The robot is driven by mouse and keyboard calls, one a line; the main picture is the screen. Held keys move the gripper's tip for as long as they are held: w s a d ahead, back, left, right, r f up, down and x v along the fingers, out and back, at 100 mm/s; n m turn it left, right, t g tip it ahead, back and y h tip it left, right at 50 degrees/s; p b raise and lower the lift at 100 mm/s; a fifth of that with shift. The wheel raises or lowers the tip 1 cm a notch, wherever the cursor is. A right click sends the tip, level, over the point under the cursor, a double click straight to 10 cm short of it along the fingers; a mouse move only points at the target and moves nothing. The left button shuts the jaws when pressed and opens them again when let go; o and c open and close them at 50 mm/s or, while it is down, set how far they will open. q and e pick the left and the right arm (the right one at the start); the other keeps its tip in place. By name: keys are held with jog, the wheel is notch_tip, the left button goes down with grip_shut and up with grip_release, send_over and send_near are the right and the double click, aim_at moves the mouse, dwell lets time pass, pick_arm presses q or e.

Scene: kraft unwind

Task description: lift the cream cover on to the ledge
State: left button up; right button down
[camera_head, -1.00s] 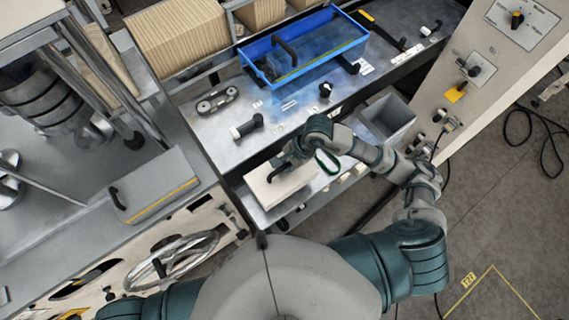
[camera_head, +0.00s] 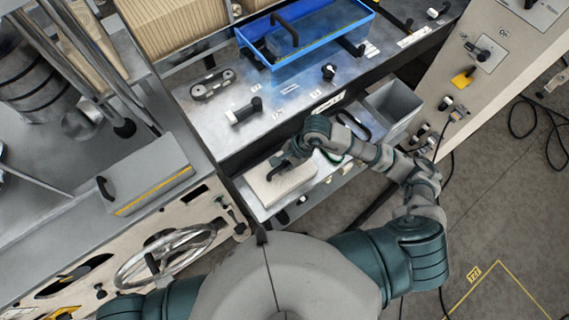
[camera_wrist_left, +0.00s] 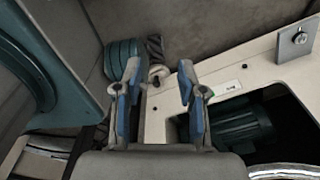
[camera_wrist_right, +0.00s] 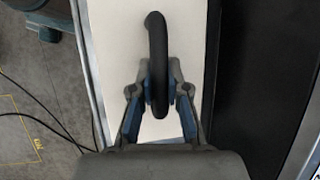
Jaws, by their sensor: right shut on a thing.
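The cream cover (camera_head: 282,182) is a flat block with a black arched handle. It sits on the lower shelf (camera_head: 322,178) in front of the grey bench. In the right wrist view the cover (camera_wrist_right: 118,100) lies below the fingers, and its black handle (camera_wrist_right: 157,50) runs between them. My right gripper (camera_head: 284,166) is shut on this handle. It also shows in the right wrist view (camera_wrist_right: 160,98). My left gripper (camera_wrist_left: 158,85) shows only in the left wrist view, with its fingers apart and nothing between them. I cannot tell which surface is the ledge.
A blue tray (camera_head: 363,18) with a black handle stands on the bench top (camera_head: 205,123). A grey bin (camera_head: 394,104) is right of my right forearm. A grey cover with a yellow stripe (camera_head: 148,172) lies on the left machine, above a handwheel (camera_head: 165,255).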

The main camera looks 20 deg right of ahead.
jog(key=shift+a+r, duration=0.1)
jog(key=shift+a, duration=0.65)
jog(key=c, duration=1.2)
grip_release()
jog(key=shift+a, duration=0.1)
jog(key=shift+o, duration=0.6)
jog(key=shift+d, duration=0.75)
jog(key=shift+d+r, duration=0.2)
pick_arm(q)
jog(key=shift+a, duration=0.35)
pick_arm(e)
jog(key=v, duration=1.1)
jog(key=shift+d, duration=0.2)
